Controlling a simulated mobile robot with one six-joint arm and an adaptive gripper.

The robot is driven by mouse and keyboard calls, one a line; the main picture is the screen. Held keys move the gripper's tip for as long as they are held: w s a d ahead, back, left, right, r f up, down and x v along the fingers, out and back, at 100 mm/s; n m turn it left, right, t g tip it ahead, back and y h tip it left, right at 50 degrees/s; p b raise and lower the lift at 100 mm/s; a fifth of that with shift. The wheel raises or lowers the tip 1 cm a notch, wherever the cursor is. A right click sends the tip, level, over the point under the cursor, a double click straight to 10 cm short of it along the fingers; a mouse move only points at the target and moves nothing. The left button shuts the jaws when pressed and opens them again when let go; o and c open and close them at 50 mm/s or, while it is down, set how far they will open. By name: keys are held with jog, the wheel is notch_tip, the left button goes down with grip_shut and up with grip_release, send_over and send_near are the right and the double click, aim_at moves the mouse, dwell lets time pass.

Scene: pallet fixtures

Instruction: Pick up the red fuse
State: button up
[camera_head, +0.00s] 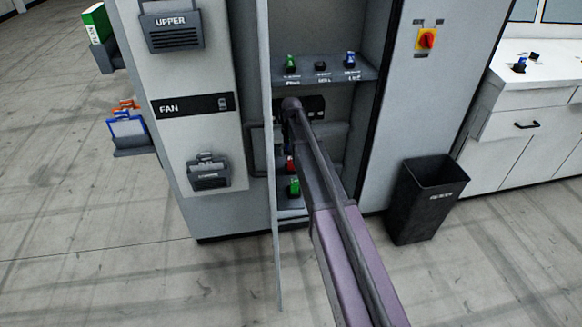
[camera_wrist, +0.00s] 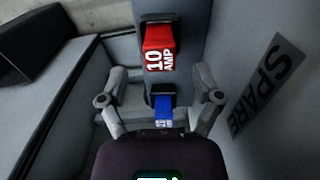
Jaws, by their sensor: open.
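The red fuse (camera_wrist: 158,47), marked "10 AMP", stands in a dark holder on a grey panel in the wrist view, upper middle. A blue fuse (camera_wrist: 163,110) sits in a holder below it in that picture, between my fingers. My gripper (camera_wrist: 160,98) is open, with one finger on each side and nothing held. The red fuse lies beyond the fingertips, apart from them. In the head view, a small red piece (camera_head: 290,164) shows beside my arm inside the open cabinet; my arm hides most of that area and the gripper itself.
A "SPARE" label (camera_wrist: 268,85) is on the wall at right in the wrist view. In the head view, a shelf (camera_head: 335,76) holds several small parts above my arm. The thin cabinet door (camera_head: 271,200) stands close left of my arm. A dark bin (camera_head: 428,200) stands at right.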

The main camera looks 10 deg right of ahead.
aim_at(291, 158)
jog(key=shift+s+f+b, duration=0.15)
jog(key=shift+f+b, duration=1.8)
jog(key=shift+f, duration=0.25)
grip_shut()
